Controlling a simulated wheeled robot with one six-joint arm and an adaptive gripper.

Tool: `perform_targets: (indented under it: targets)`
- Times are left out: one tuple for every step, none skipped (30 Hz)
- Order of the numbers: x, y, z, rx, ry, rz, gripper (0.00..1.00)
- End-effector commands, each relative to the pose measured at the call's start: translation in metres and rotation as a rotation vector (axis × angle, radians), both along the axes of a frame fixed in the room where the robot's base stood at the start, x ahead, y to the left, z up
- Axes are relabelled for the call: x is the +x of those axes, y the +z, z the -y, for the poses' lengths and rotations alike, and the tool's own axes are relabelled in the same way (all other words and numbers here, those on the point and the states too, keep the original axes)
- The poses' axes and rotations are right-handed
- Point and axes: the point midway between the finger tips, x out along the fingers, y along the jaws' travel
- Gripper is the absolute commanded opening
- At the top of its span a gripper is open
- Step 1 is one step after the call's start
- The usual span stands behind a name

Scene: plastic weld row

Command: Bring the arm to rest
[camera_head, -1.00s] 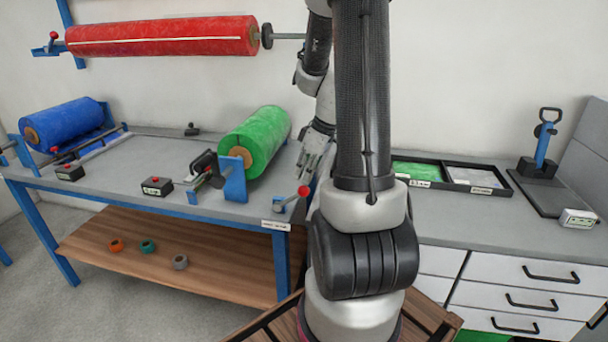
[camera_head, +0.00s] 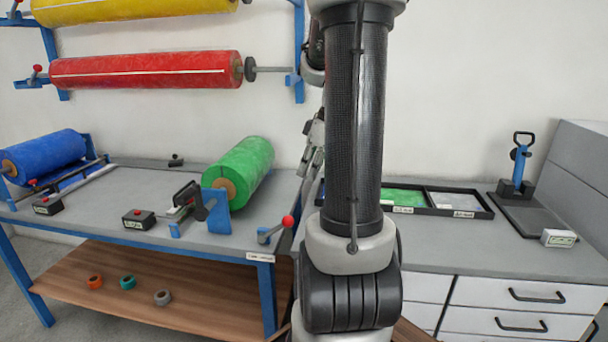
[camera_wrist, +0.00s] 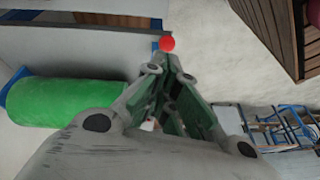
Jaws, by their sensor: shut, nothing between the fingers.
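My arm stands upright in the middle of the head view, its forearm hanging behind the thick upper link. My gripper (camera_head: 311,150) shows partly there, beside the arm link and above the gap between the two benches; the link hides some of it. In the wrist view my gripper (camera_wrist: 166,75) is shut, with nothing between its fingers. The green roll (camera_head: 240,170) lies on the left bench to the left of the gripper. It also shows in the wrist view (camera_wrist: 75,100), left of the fingers.
A red-knobbed lever (camera_head: 275,230) sits at the left bench's right corner. Red (camera_head: 150,70) and yellow (camera_head: 130,8) rolls hang on the wall. The right bench (camera_head: 450,245) holds a divided tray (camera_head: 455,213) and a blue hand press (camera_head: 519,165). The wall between is bare.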

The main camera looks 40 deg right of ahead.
Motion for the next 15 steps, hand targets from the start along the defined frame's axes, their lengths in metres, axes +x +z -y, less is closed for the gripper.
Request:
perform_targets:
  targets:
    - [0.0001,-0.0001,-0.0001,0.0,0.0,0.0,0.0]
    - [0.0002,-0.0001,0.0,0.0,0.0,0.0,0.0]
    - [0.0002,-0.0001,0.0,0.0,0.0,0.0,0.0]
    - [0.0002,0.0,0.0,0.0,0.0,0.0,0.0]
    - [0.0003,-0.0001,0.0,0.0,0.0,0.0,0.0]
    - [0.0003,-0.0001,0.0,0.0,0.0,0.0,0.0]
    - [0.0003,-0.0001,0.0,0.0,0.0,0.0,0.0]
    - [0.0003,-0.0001,0.0,0.0,0.0,0.0,0.0]
    - [0.0003,-0.0001,-0.0001,0.0,0.0,0.0,0.0]
    - [0.0003,-0.0002,-0.0001,0.0,0.0,0.0,0.0]
    - [0.0004,-0.0002,-0.0001,0.0,0.0,0.0,0.0]
    - [0.0004,-0.0002,-0.0001,-0.001,0.0,0.0,0.0]
    - [0.0004,-0.0002,-0.0001,0.0,-0.002,0.0,0.0]
    - [0.0004,-0.0002,-0.0001,0.002,-0.009,-0.002,0.0]
    - [0.0004,-0.0002,-0.0001,0.006,-0.028,-0.007,0.0]
